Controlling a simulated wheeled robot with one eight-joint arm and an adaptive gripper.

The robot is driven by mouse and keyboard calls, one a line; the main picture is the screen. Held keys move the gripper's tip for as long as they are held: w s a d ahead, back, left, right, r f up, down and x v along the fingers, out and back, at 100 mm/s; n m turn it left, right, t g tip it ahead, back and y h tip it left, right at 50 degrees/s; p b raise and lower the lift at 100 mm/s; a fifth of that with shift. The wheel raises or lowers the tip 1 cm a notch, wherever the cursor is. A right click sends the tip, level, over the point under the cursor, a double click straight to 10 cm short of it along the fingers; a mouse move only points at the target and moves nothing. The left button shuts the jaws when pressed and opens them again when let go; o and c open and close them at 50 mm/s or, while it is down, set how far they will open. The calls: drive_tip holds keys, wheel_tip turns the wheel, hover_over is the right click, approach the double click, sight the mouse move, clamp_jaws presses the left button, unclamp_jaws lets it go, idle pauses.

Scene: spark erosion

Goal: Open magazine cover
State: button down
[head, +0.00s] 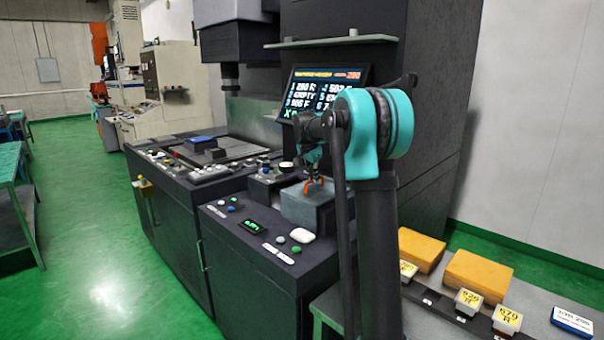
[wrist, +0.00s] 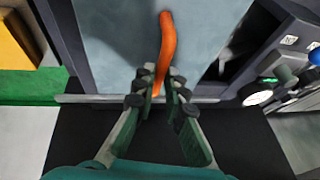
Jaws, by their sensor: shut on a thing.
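The magazine cover (head: 303,206) is a grey box-like lid on the dark machine, below the screen; in the wrist view its grey-blue face (wrist: 115,45) fills the upper middle. An orange curved handle (wrist: 166,45) stands out from that face. My gripper (wrist: 160,80) is shut on the near end of the handle, its dark finger pads on either side of it. In the head view my gripper (head: 313,178) is small and partly hidden by my arm, with the orange handle just below it. I cannot tell whether the cover is raised.
A control panel with buttons and a small display (head: 252,226) lies left of the cover. A screen (head: 318,89) stands behind. A shelf at the right holds orange-yellow blocks (head: 477,278), small labelled boxes (head: 507,320) and a blue-white box (head: 572,320). Green floor lies open at the left.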

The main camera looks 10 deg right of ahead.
sight(324, 196)
drive_tip(key=s+d, duration=0.1)
drive_tip(key=s, duration=0.1)
drive_tip(key=s+d, duration=0.2)
drive_tip(key=shift+s+d, duration=0.15)
drive_tip(key=shift+s, duration=0.15)
drive_tip(key=c, duration=1.6)
unclamp_jaws()
drive_tip(key=shift+o, duration=0.2)
drive_tip(key=v, duration=1.2)
